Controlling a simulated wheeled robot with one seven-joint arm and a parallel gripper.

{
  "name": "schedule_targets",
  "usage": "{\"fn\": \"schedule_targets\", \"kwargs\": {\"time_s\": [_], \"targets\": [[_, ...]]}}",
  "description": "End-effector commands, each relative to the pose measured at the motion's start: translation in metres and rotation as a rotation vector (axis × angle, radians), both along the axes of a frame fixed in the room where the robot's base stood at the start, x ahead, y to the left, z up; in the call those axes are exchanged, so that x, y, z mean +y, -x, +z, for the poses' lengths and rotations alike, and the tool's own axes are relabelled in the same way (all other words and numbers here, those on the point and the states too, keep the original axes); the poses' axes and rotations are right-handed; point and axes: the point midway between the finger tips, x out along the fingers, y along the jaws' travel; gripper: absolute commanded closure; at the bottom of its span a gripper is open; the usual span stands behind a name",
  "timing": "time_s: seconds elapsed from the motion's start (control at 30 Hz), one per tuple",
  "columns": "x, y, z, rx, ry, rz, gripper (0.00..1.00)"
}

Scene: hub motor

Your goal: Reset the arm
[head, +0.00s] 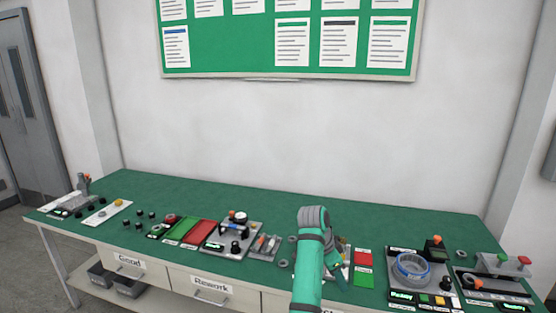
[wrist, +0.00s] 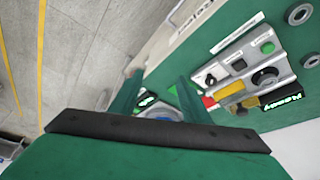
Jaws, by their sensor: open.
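My arm (head: 309,255) reaches over the front of the green workbench (head: 160,190), in the right half of the head view. Part of a blue ring-shaped thing (wrist: 158,113) shows beyond the fingers, partly hidden by the gripper body. Whether the fingers touch anything cannot be told.
A grey station with a blue ring (head: 412,268) stands right of my arm. Red and green mats (head: 200,232) and a grey device (head: 233,237) lie left. In the wrist view, a grey panel (wrist: 235,62) lies right of the fingers, with floor (wrist: 60,50) left.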

Motion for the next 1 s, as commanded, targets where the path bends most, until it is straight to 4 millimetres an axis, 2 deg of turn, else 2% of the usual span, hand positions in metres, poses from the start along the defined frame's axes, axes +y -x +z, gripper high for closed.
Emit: {"fn": "schedule_targets", "kwargs": {"time_s": [0.37, 0.57, 0.77, 1.0], "targets": [[0.004, 0.004, -0.057, -0.026, 0.026, 0.091, 0.57], [0.008, 0.012, -0.100, -0.047, 0.046, 0.162, 0.57], [0.017, 0.031, -0.166, -0.084, 0.078, 0.278, 0.57], [0.028, 0.072, -0.242, -0.146, 0.128, 0.434, 0.57]]}}
